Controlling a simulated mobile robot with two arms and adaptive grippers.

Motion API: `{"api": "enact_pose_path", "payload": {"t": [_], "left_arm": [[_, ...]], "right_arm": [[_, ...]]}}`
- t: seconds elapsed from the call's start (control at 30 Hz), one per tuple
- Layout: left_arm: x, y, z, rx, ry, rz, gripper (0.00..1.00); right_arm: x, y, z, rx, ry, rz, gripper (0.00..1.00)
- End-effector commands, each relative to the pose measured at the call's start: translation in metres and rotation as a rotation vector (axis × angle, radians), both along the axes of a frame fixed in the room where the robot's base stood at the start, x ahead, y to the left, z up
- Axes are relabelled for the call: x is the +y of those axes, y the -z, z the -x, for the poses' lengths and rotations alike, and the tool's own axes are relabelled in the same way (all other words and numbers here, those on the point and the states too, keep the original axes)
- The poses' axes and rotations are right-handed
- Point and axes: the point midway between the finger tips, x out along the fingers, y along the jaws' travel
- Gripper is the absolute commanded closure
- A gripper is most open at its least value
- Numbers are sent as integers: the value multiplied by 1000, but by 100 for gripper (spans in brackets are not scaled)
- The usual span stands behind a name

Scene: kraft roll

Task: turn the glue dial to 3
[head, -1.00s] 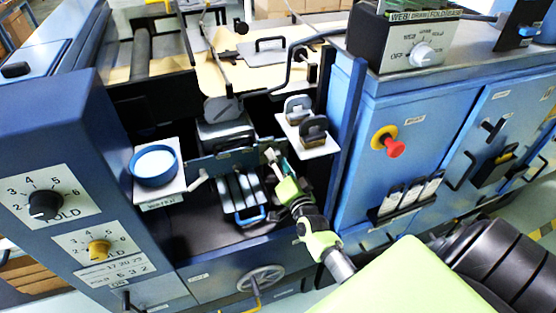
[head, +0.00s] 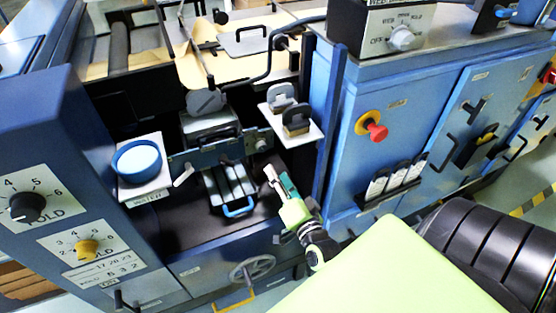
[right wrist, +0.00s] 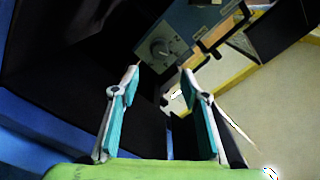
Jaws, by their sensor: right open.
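A round grey dial (right wrist: 160,48) sits on a grey-blue plate with marks around it, ahead of my gripper in the right wrist view. Its label and setting are too small to read. In the head view no dial is readably marked glue. My left gripper is not in view.
A blue-handled block (head: 231,190) lies left of my right gripper. A shelf with two stamp-like pieces (head: 296,122) is above it. A red knob (head: 377,131), a grey selector (head: 402,38) and a handwheel (head: 257,269) are on the machine. A blue round cup (head: 138,161) stands left.

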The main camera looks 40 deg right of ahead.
Motion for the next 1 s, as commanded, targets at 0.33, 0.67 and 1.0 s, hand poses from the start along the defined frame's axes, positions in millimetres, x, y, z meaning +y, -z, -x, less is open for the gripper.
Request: {"api": "enact_pose_path", "payload": {"t": [0.33,0.67,1.0], "left_arm": [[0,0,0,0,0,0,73],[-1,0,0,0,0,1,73],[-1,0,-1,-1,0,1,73]], "right_arm": [[0,0,0,1,-2,0,59],[73,20,2,256,-237,148,59],[150,56,79,726,-590,471,59]]}}
